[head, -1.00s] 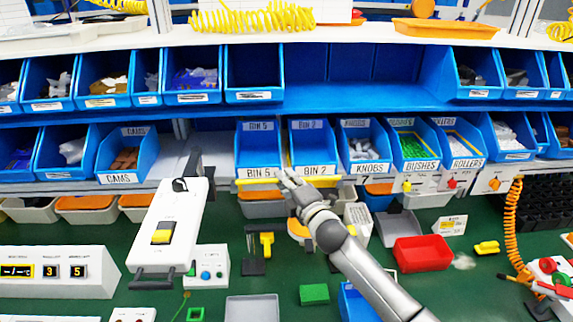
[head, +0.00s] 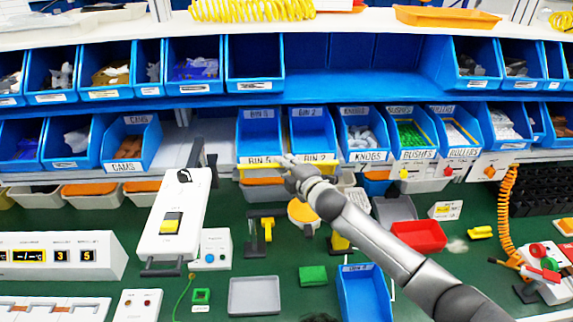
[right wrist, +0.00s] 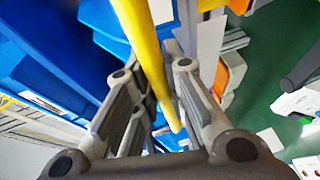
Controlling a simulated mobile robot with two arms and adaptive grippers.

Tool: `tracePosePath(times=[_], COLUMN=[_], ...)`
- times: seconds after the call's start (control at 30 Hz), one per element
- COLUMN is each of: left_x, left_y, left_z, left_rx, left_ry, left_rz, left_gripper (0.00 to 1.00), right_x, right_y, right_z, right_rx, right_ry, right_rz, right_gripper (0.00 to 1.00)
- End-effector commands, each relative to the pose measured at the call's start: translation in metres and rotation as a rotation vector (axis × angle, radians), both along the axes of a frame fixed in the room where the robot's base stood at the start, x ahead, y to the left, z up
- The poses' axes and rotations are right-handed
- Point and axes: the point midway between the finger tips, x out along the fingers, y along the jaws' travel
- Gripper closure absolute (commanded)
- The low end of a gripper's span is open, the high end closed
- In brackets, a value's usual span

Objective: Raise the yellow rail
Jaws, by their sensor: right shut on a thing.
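The yellow rail (head: 327,161) runs level across the front of the two blue bins labelled BIN 5 (head: 258,135) and BIN 2 (head: 306,130), at the height of their lower labels. My right gripper (head: 288,164) is at the middle of the rail, between the two bins, and is shut on it. In the right wrist view the yellow rail (right wrist: 147,55) passes between the two grey fingers (right wrist: 160,88). My left gripper is not in view.
More blue bins, such as KNOBS (head: 363,140), stand to the right at the same level. Below are an orange-topped round thing (head: 303,212), a red tray (head: 420,237) and a blue bin (head: 364,290). A white switch box (head: 175,215) with a handle stands at left.

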Motion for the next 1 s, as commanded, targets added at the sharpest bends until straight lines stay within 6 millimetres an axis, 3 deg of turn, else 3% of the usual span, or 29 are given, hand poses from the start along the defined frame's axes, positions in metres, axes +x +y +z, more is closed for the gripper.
tracePosePath(times=[0.07, 0.1, 0.27, 0.67, 1.0], left_x=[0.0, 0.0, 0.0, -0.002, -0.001], left_y=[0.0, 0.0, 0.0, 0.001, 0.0], left_z=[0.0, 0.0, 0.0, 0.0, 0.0], left_rx=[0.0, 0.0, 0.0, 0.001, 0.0], left_ry=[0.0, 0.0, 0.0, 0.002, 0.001], left_rz=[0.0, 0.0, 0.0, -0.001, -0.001], left_gripper=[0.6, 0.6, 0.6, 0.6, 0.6], right_x=[0.0, 0.0, 0.0, -0.003, -0.042], right_y=[0.0, 0.0, 0.0, -0.002, -0.018], right_z=[0.002, 0.002, 0.002, 0.001, 0.008], right_rx=[0.002, 0.002, 0.0, -0.001, -0.001], right_ry=[-0.004, -0.004, -0.003, -0.001, -0.002], right_rz=[0.001, 0.001, 0.001, 0.0, 0.001], right_gripper=[1.0, 0.87, 0.66, 0.66, 0.66])
